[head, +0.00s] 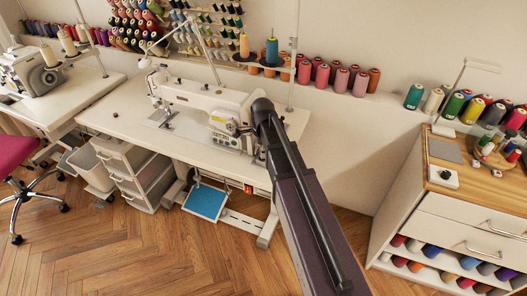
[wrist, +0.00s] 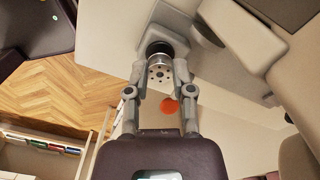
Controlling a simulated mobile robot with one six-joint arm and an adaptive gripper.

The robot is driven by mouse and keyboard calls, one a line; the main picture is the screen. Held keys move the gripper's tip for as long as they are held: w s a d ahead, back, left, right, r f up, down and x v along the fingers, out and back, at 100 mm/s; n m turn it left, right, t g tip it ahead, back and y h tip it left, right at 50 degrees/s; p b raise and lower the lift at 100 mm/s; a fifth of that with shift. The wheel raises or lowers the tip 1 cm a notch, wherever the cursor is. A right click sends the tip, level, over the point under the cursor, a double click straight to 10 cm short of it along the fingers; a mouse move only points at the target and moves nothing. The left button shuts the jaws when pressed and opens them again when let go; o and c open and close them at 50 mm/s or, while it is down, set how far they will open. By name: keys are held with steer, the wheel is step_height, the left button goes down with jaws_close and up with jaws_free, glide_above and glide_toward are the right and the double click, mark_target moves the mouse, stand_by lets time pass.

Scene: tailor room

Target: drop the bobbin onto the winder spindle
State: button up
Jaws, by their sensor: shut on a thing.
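In the wrist view my gripper (wrist: 161,76) is shut on a small silvery metal bobbin (wrist: 160,73) with round holes in its face, held between the fingertips. A dark round part (wrist: 159,48) shows just beyond the bobbin; I cannot tell whether they touch. In the head view the white sewing machine (head: 195,97) stands on its table, and my arm crosses in front of its right end. The bobbin and fingertips cannot be made out there. I cannot pick out the winder spindle in either view.
An orange-red disc (wrist: 169,106) shows between my fingers. Thread cones (head: 339,79) line the ledge behind the white sewing table (head: 100,119). A wooden-topped cabinet (head: 455,174) with spools stands at right. A drawer unit (head: 135,177) is under the table. The floor in front is open.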

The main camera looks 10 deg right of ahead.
steer(key=shift+f+b, duration=0.3)
stand_by(0.4)
steer(key=o, duration=0.8)
steer(key=shift+r, duration=0.15)
